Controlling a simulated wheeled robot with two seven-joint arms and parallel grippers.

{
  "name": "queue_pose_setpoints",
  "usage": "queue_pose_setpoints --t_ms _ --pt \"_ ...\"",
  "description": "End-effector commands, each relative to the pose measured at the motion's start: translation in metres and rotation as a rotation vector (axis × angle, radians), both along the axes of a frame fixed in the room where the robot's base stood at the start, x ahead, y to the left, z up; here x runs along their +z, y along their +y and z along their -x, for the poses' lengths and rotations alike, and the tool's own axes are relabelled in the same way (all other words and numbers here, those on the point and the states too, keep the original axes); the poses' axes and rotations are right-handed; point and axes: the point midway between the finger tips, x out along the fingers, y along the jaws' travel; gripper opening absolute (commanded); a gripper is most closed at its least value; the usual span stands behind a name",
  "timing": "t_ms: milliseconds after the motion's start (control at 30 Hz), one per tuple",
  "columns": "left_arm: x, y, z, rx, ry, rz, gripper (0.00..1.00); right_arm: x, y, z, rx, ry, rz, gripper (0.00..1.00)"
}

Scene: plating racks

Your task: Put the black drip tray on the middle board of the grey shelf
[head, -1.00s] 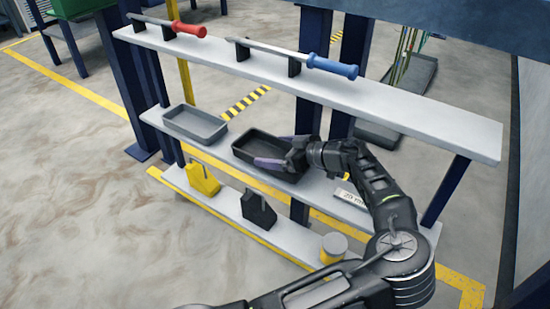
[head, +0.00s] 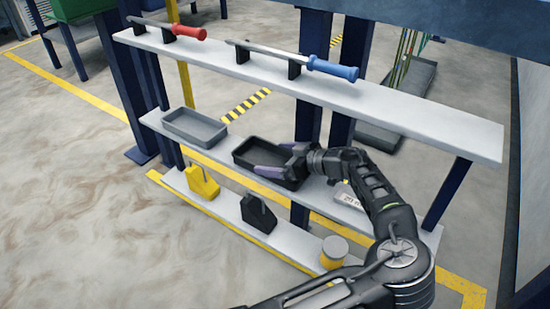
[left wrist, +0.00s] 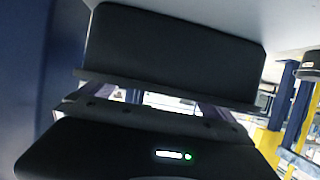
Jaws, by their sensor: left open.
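The black drip tray (head: 258,153) is upright at the middle board (head: 219,151) of the grey shelf, right of a grey tray, and appears to rest on it. My left gripper (head: 271,158) is at the tray's right end, jaws open, with one finger over the near side and one by the far side. Whether the fingers touch the tray cannot be told. In the left wrist view the tray (left wrist: 175,45) fills the upper middle, right in front of the jaws (left wrist: 160,98). My right gripper is not in view.
The grey tray (head: 195,128) stands on the middle board's left; a white label (head: 348,196) is at its right. A red-handled tool (head: 188,30) and a blue-handled tool (head: 331,67) lie on top. Yellow (head: 203,184) and black (head: 259,215) containers and a yellow-white can (head: 333,252) stand below.

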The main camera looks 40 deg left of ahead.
Motion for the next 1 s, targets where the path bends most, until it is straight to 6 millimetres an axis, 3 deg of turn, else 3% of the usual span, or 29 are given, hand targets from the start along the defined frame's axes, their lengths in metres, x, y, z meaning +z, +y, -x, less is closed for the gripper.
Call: queue_pose_setpoints --t_ms 600,1000 --pt "0.043 -0.101 -0.003 -0.004 -0.001 0.000 1.00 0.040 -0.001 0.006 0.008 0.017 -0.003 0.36" --pt "0.044 -0.108 -0.003 -0.002 0.000 0.000 1.00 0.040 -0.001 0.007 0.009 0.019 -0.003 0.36"
